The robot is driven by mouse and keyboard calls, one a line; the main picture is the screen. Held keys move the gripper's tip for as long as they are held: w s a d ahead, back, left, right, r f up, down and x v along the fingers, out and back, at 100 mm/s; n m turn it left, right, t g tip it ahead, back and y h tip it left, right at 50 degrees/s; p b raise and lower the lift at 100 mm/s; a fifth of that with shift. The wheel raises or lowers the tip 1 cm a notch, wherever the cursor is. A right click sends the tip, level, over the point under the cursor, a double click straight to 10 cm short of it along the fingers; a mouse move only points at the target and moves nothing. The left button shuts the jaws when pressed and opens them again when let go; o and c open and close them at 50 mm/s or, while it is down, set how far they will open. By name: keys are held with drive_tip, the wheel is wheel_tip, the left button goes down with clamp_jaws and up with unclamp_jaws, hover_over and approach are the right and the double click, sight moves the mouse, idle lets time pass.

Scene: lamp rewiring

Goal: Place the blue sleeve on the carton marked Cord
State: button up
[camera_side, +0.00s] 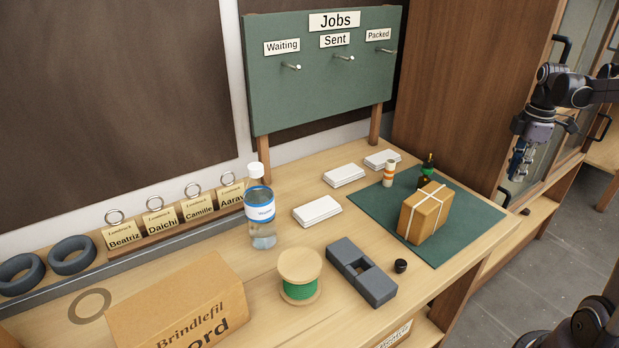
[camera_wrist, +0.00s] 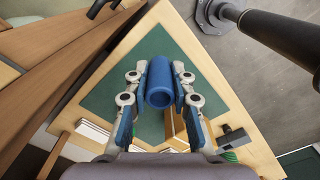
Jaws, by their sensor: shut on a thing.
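The blue sleeve (camera_wrist: 159,82) is a short, hollow-looking tube in the wrist view. My gripper (camera_wrist: 158,95) is shut on it, with blue finger pads on its left and right sides. In the side view my gripper (camera_side: 517,172) is at the right, in the air beyond the bench's right end; the sleeve cannot be told apart from the blue pads there. The carton (camera_side: 175,300) is a brown box at the lower left, far from my gripper. Its print reads "Brindlefil" and "ord", the rest cut off by the frame edge. No sleeve shows on its top.
A water bottle (camera_side: 260,215), a green spool (camera_side: 300,278) and a grey block (camera_side: 361,272) stand between the carton and the green mat (camera_side: 465,230). A strapped parcel (camera_side: 425,213) and small bottles are on the mat. The Jobs board (camera_side: 320,75) rises behind.

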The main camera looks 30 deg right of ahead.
drive_tip(key=w+a+r+n, duration=0.4)
drive_tip(key=w+a+n, duration=0.2)
drive_tip(key=w+a, duration=1)
drive_tip(key=w+a+r+n, duration=0.2)
drive_tip(key=w+a, duration=0.1)
drive_tip(key=a, duration=0.6)
drive_tip(key=w+a+r+n, duration=0.1)
drive_tip(key=w+a+n, duration=0.15)
drive_tip(key=a, duration=0.55)
drive_tip(key=a+r+n, duration=0.2)
drive_tip(key=a+n, duration=0.2)
drive_tip(key=a, duration=1.2)
drive_tip(key=n, duration=0.3)
hover_over(192, 289)
wheel_tip(192, 289, down, 4)
drive_tip(key=shift+f, duration=0.15)
drive_tip(key=shift+a+f, duration=0.1)
drive_tip(key=shift+f, duration=2)
drive_tip(key=shift+f, duration=0.1)
